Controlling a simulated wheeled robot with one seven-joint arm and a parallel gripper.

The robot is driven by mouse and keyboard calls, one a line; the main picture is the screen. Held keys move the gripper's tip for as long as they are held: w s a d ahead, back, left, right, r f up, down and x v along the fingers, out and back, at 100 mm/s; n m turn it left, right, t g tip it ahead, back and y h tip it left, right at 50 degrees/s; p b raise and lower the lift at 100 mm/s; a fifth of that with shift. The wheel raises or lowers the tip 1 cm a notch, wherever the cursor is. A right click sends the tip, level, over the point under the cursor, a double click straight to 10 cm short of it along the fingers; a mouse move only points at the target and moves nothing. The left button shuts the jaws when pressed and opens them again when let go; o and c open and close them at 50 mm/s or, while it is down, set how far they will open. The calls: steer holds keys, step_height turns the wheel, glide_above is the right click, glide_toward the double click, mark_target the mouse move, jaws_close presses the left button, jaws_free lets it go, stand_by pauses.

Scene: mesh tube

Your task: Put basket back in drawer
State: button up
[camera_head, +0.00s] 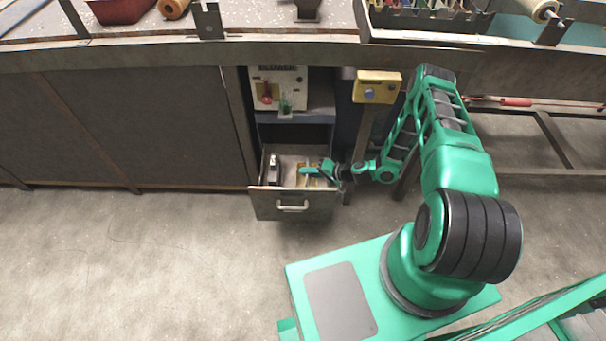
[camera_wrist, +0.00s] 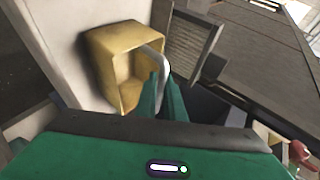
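The drawer (camera_head: 268,206) stands pulled out below the bench, with a pale handle on its front. The yellow basket (camera_wrist: 98,55) is open-topped and shows tilted in the wrist view, with a thin grey handle arching from it. In the head view a small yellowish part of the basket (camera_head: 312,181) shows inside the drawer opening. My gripper (camera_wrist: 163,78) has its two green fingers close together at the basket's handle and seems shut on it. The gripper also shows over the drawer's right side in the head view (camera_head: 308,171). Whether the basket touches the drawer floor is hidden.
A black-and-white object (camera_head: 274,168) lies in the drawer's left part. Above the drawer is an open shelf space with a pale control panel (camera_head: 283,88) and red knob. A yellow box with a blue button (camera_head: 376,88) is at the right. The floor in front is clear.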

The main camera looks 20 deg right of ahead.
steer(key=o, duration=0.4)
steer(key=shift+f, duration=0.15)
